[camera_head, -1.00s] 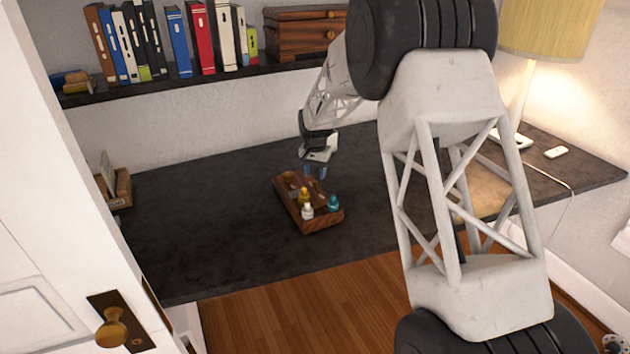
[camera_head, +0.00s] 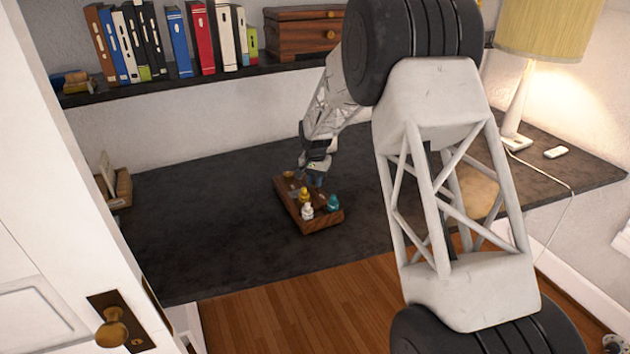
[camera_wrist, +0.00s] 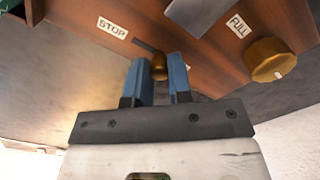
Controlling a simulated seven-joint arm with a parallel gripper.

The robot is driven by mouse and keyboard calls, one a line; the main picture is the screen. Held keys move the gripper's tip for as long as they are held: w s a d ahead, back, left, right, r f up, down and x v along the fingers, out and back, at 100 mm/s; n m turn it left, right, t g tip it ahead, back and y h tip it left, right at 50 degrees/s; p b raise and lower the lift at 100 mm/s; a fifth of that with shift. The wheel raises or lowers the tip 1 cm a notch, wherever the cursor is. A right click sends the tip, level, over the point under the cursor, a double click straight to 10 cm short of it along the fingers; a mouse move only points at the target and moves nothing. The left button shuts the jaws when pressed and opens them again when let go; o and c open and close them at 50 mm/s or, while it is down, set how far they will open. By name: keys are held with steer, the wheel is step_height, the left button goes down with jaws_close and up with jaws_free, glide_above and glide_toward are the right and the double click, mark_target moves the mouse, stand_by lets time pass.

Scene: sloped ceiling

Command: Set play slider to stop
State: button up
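The wooden control box (camera_head: 322,220) sits on the dark desk, with yellow, white and teal knobs on its near end. In the wrist view its brown panel (camera_wrist: 92,8) shows a STOP label (camera_wrist: 112,28) at left and a FULL label (camera_wrist: 238,26) at right. A small brass-coloured slider knob (camera_wrist: 159,66) lies between the two labels. My gripper (camera_wrist: 160,70) has its two blue fingers apart, one on each side of this knob. Whether they press on it I cannot tell. In the head view my gripper (camera_head: 315,178) is at the box's far end.
A round golden knob (camera_wrist: 272,60) is right of the FULL label. A grey plate (camera_wrist: 200,12) partly covers the panel. The desk (camera_head: 210,225) is clear around the box. A shelf with books (camera_head: 180,40) is behind, a lamp (camera_head: 545,40) at right, a door (camera_head: 60,220) at left.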

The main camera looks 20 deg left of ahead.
mark_target(319, 193)
steer(key=shift+s, duration=0.1)
jaws_close()
steer(key=shift+s+d, duration=0.9)
steer(key=shift+d, duration=0.1)
steer(key=o, duration=0.8)
jaws_free()
steer(key=shift+r, duration=0.1)
steer(key=shift+r, duration=3.85)
steer(key=shift+d, duration=0.1)
